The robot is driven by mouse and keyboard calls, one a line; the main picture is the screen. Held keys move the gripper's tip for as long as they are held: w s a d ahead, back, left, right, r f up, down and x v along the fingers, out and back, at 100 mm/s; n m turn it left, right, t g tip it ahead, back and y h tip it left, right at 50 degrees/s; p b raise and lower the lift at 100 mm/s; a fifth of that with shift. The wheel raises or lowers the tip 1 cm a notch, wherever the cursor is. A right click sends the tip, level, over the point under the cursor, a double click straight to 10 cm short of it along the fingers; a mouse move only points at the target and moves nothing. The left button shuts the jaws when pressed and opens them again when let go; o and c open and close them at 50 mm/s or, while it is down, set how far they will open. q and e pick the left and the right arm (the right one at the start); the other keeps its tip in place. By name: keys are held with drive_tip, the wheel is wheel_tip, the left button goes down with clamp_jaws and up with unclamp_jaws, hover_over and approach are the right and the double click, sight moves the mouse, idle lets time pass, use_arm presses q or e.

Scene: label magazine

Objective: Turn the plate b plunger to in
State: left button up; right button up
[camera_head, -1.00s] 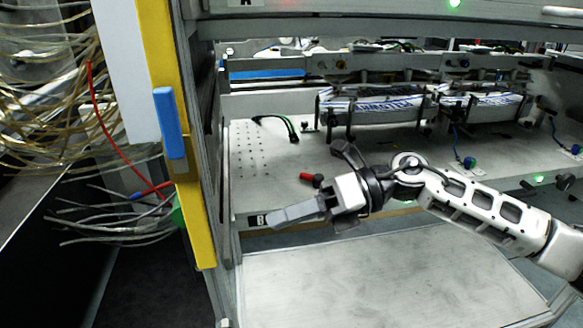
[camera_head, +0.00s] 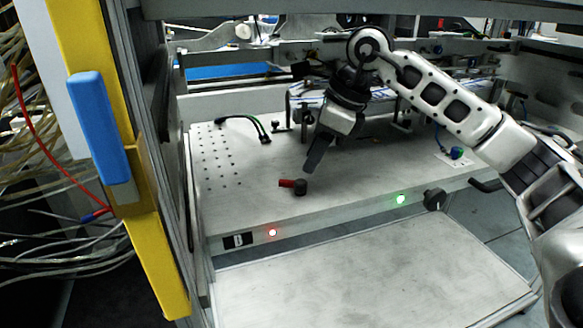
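The plate b plunger (camera_head: 293,186) is a small black knob with a red handle pointing left. It sits on the light grey plate (camera_head: 250,200), above the front edge that carries the black "B" label (camera_head: 238,240). My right gripper (camera_head: 312,165) points down, just above and to the right of the plunger, with a small gap seeming to show between them. Its dark fingers overlap in this view, so I cannot tell whether they are open or shut. Nothing shows held in it. My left gripper is not in view.
A red light (camera_head: 272,232), a green light (camera_head: 401,199) and a black knob (camera_head: 434,199) are on the plate's front edge. A yellow post (camera_head: 160,255) with a blue handle (camera_head: 98,128) stands left. The lower shelf (camera_head: 370,270) is clear.

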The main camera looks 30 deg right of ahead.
sight(287, 181)
drive_tip(key=shift+w+a, duration=0.8)
drive_tip(key=shift+a, duration=0.05)
drive_tip(key=x, duration=0.4)
drive_tip(key=shift+d+b, duration=0.1)
drive_tip(key=shift+b, duration=0.3)
drive_tip(key=shift+w+a+f, duration=0.2)
drive_tip(key=shift+f, duration=0.25)
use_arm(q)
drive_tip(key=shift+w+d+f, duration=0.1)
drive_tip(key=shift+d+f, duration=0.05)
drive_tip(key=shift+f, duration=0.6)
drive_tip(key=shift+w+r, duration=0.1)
use_arm(e)
clamp_jaws()
